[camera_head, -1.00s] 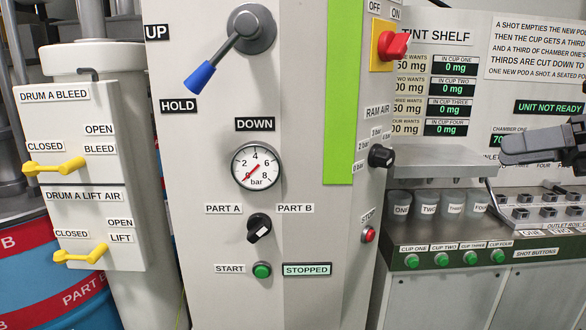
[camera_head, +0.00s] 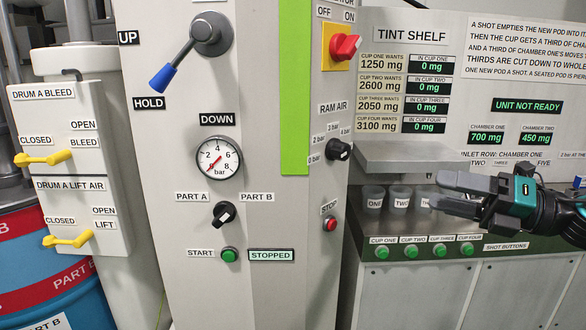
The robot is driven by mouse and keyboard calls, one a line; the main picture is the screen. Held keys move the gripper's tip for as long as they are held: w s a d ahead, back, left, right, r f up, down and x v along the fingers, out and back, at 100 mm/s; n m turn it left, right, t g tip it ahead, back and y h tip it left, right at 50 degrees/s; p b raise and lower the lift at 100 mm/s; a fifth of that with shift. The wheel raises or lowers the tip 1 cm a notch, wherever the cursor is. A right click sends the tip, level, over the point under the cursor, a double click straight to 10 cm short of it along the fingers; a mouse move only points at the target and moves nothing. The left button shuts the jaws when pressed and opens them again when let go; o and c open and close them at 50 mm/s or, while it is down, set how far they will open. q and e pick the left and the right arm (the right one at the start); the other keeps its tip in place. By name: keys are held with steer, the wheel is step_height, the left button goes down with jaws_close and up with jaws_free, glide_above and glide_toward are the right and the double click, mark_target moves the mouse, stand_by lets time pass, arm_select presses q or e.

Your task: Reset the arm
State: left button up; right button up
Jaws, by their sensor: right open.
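My right gripper (camera_head: 436,191) reaches in from the right edge, in front of the tint shelf. Its dark grey fingers are apart with nothing between them, and they point left. They hide cup four and part of the cup row. My left gripper is out of the picture. The blue-handled lever (camera_head: 187,52) on the grey cabinet points down and left, toward the HOLD label.
Yellow valve handles (camera_head: 44,158) stick out at the left. A metal hood (camera_head: 408,157) and several cups (camera_head: 373,199) stand beside the gripper, above green shot buttons (camera_head: 411,251). A red switch (camera_head: 344,47) and ram air knob (camera_head: 338,150) project from the cabinet.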

steer(key=s+a+f+m+t+h, duration=0.3)
steer(key=f+m+t+h, duration=0.2)
steer(key=f+m, duration=0.7)
steer(key=s+a+f+m+t+h, duration=0.2)
steer(key=f+m+t+h, duration=0.2)
steer(key=f+m, duration=0.75)
steer(key=s+a+f+m+g+h, duration=0.1)
steer(key=s+f+m+g+h, duration=0.1)
steer(key=s+f+m, duration=0.4)
steer(key=s+a+f+m+g+h+p, duration=0.1)
steer(key=s+f+m+g+h, duration=0.2)
steer(key=s+f, duration=0.7)
steer(key=m+g, duration=0.1)
steer(key=m, duration=0.1)
steer(key=shift+s+a+f+m+g, duration=0.25)
steer(key=shift+s+f+m+g, duration=0.05)
steer(key=shift+f+m, duration=0.05)
